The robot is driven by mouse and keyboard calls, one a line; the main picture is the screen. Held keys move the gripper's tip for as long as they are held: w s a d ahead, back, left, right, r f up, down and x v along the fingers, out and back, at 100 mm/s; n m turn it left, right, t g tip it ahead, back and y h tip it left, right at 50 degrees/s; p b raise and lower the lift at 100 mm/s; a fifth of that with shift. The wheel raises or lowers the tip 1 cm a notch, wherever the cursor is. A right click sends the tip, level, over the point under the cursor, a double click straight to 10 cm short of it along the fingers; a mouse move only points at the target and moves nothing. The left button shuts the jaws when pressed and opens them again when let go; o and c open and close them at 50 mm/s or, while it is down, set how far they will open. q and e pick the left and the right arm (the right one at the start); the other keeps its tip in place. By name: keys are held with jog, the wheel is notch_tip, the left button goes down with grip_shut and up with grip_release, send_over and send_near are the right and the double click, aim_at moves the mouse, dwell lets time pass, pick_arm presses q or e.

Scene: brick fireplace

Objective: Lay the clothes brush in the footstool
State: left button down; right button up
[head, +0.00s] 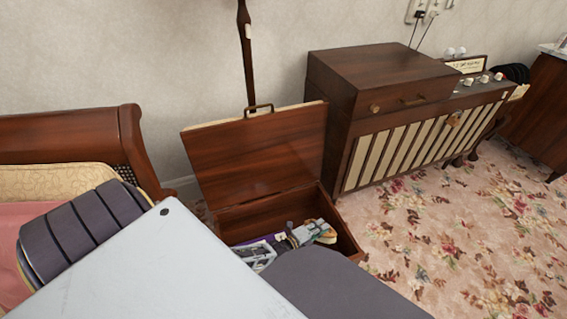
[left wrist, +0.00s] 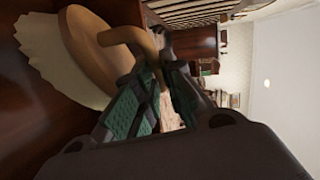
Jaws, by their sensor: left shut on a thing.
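The footstool (head: 344,237) is a dark wooden box with its lid (head: 255,155) raised and a handle on the lid's top edge. My left gripper (head: 298,234) shows small over the open box, partly hidden by my own body. In the left wrist view my left gripper (left wrist: 158,80) has green-padded fingers shut on the curved handle of the clothes brush. The clothes brush (left wrist: 92,52) has a brown wooden body and cream bristles, and lies close to dark wood. I cannot tell whether it touches the box floor. My right gripper is in neither view.
A wooden radiogram cabinet (head: 385,95) stands right of the footstool, close to it. A wood-framed seat with a yellow cushion (head: 60,182) and a grey striped roll (head: 85,228) is at the left. Flowered carpet (head: 460,230) is clear at the right.

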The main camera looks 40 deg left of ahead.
pick_arm(q)
jog(key=shift+y, duration=0.3)
jog(key=a+f, duration=0.1)
jog(key=a, duration=0.1)
jog(key=a+f+b, duration=0.1)
jog(key=shift+w+f, duration=0.25)
jog(key=shift+f, duration=0.05)
jog(key=shift+a+f, duration=0.2)
jog(key=shift+a, duration=0.15)
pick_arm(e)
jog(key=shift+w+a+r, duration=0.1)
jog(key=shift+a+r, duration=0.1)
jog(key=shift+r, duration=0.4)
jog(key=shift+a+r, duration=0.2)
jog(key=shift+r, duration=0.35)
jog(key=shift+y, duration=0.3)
